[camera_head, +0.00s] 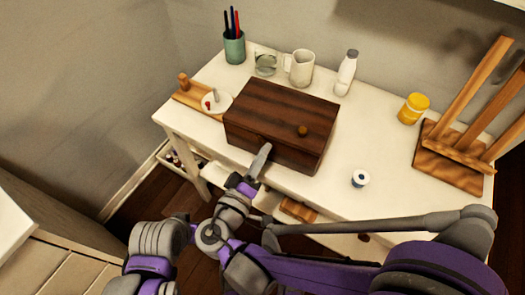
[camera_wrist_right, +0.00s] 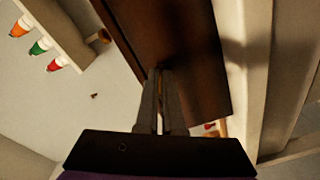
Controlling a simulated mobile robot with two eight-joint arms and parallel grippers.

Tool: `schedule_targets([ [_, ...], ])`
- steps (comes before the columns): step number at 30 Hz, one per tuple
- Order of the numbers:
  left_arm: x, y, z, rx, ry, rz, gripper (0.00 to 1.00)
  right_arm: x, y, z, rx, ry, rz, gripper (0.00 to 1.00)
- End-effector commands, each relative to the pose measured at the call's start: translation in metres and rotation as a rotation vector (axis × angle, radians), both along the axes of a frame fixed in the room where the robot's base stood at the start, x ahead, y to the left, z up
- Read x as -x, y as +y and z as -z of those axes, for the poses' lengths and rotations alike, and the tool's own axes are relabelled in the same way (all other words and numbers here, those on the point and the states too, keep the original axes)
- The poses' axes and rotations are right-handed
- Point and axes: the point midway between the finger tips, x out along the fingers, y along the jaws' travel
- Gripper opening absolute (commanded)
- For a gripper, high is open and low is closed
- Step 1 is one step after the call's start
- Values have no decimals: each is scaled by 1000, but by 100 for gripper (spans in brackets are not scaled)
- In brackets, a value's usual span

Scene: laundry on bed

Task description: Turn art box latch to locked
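The box's dark front (camera_wrist_right: 195,60) fills the middle of that view. My left gripper is not in view.
The white desk (camera_head: 385,195) holds a pen cup (camera_head: 234,47), a mug (camera_head: 300,68), a white bottle (camera_head: 346,72), a yellow jar (camera_head: 412,109), a wooden easel (camera_head: 450,160) and a small spool (camera_head: 360,179).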

Motion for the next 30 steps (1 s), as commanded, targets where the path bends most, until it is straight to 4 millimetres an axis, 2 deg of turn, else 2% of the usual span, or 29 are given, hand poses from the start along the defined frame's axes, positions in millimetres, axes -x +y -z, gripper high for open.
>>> schedule_targets([
  [21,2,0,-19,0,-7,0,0,0,0,0,-613,-283,1,0],
  [30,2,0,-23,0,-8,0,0,0,0,0,-821,-379,1,0],
])
